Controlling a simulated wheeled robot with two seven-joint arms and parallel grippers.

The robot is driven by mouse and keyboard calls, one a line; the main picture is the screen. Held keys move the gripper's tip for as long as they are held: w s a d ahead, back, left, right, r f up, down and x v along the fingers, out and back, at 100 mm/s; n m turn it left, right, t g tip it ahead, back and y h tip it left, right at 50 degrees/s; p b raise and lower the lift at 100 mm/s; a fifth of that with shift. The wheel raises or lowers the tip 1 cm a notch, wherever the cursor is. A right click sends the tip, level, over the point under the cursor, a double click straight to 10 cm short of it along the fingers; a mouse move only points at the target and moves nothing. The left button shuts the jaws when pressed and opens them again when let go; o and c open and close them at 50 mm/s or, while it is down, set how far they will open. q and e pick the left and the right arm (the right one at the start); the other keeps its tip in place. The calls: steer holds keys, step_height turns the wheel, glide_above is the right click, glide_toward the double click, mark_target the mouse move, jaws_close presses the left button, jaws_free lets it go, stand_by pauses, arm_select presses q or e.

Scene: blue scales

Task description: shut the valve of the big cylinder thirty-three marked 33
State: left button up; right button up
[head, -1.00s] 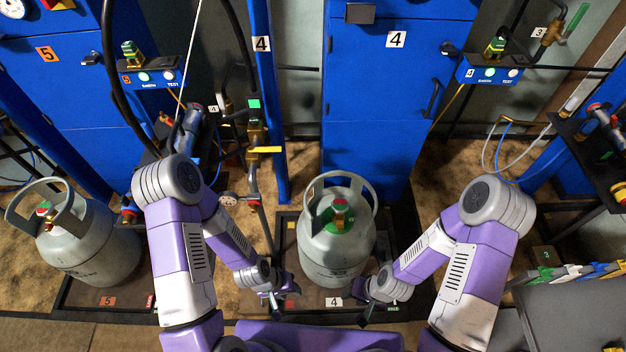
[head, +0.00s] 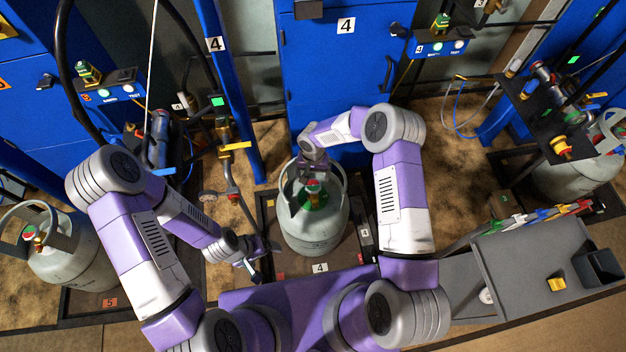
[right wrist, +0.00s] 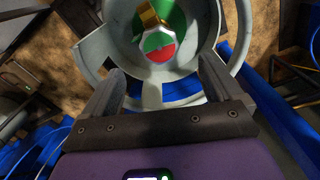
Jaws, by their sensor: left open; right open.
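A big grey cylinder (head: 312,232) stands upright on the scale platform labelled 4, in front of me. I cannot read a 33 on it. Its valve has a red and green knob (right wrist: 158,45) over a green disc, inside the collar ring. My right gripper (head: 312,184) is above the collar, over the valve. In the right wrist view its open fingers (right wrist: 160,82) straddle the near collar side, with the knob just beyond the tips and nothing held. My left gripper (head: 262,262) is open and empty, low to the left of the cylinder.
Another grey cylinder (head: 70,258) stands at the left by label 5, and one (head: 575,175) stands at the right. A blue cabinet (head: 340,75) is behind. A valved pipe (head: 230,160) rises left of the cylinder. A grey cart (head: 520,285) is at the right.

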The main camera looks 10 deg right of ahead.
mark_target(313, 185)
step_height(313, 185, down, 7)
steer(key=shift+d+f+b, duration=0.1)
steer(key=shift+f+b, duration=0.1)
steer(key=shift+b, duration=0.65)
steer(key=c, duration=1)
steer(key=shift+c, duration=0.2)
